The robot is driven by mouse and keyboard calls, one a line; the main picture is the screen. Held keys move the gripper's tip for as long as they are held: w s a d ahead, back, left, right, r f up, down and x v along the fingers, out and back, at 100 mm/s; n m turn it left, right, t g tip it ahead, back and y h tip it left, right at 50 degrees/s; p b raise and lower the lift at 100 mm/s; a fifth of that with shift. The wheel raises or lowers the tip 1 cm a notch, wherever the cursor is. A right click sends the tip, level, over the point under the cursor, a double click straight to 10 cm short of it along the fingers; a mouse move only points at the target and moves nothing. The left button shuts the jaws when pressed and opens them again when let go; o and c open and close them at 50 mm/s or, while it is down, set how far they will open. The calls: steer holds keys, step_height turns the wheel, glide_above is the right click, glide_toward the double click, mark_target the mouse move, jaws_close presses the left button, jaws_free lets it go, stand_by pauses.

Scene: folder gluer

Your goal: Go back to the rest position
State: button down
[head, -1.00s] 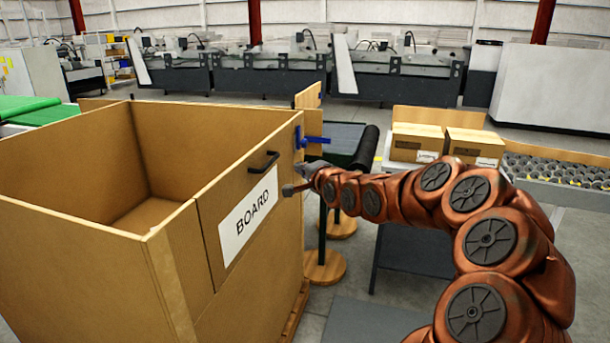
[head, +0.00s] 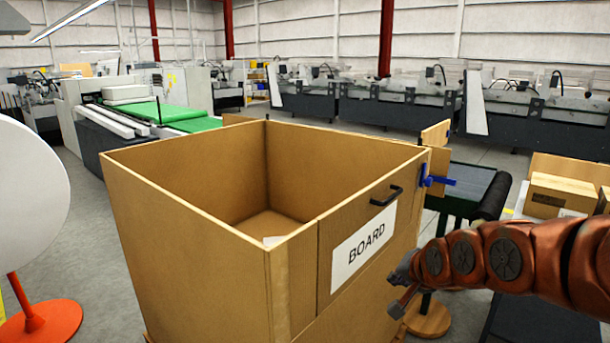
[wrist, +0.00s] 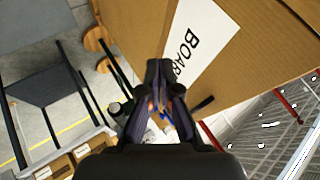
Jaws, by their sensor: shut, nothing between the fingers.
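My gripper (head: 400,291) is at the end of my orange arm, at the right in the head view, close in front of the bin's label side. In the wrist view my gripper (wrist: 159,68) has its dark fingers together, with nothing held between them. The large brown bin (head: 190,210) with a white BOARD label (head: 363,247) stands open-topped in the middle of the head view. Its labelled wall (wrist: 250,30) also fills the upper right of the wrist view. I cannot tell how wide the gap is between my gripper and the wall.
A black handle (head: 386,196) and a blue clamp (head: 436,181) stick out from the bin's right side. A dark conveyor (head: 470,184) and cardboard boxes (head: 562,191) are at the right. A round white panel on an orange base (head: 40,322) stands at the left. Grey floor lies behind it.

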steer(key=s+f+n+g, duration=0.2)
steer(key=s+g, duration=0.1)
steer(key=s, duration=0.9)
steer(key=s+a+f+n+g+h, duration=0.1)
steer(key=s+f+n+g, duration=0.1)
steer(key=s, duration=1)
steer(key=s+a+f+n+g+h, duration=0.1)
steer(key=s+g, duration=0.4)
steer(key=s, duration=0.7)
steer(key=shift+s+f+n, duration=0.15)
steer(key=shift+f+n, duration=0.75)
steer(key=shift+n, duration=0.3)
steer(key=c, duration=1.9)
jaws_free()
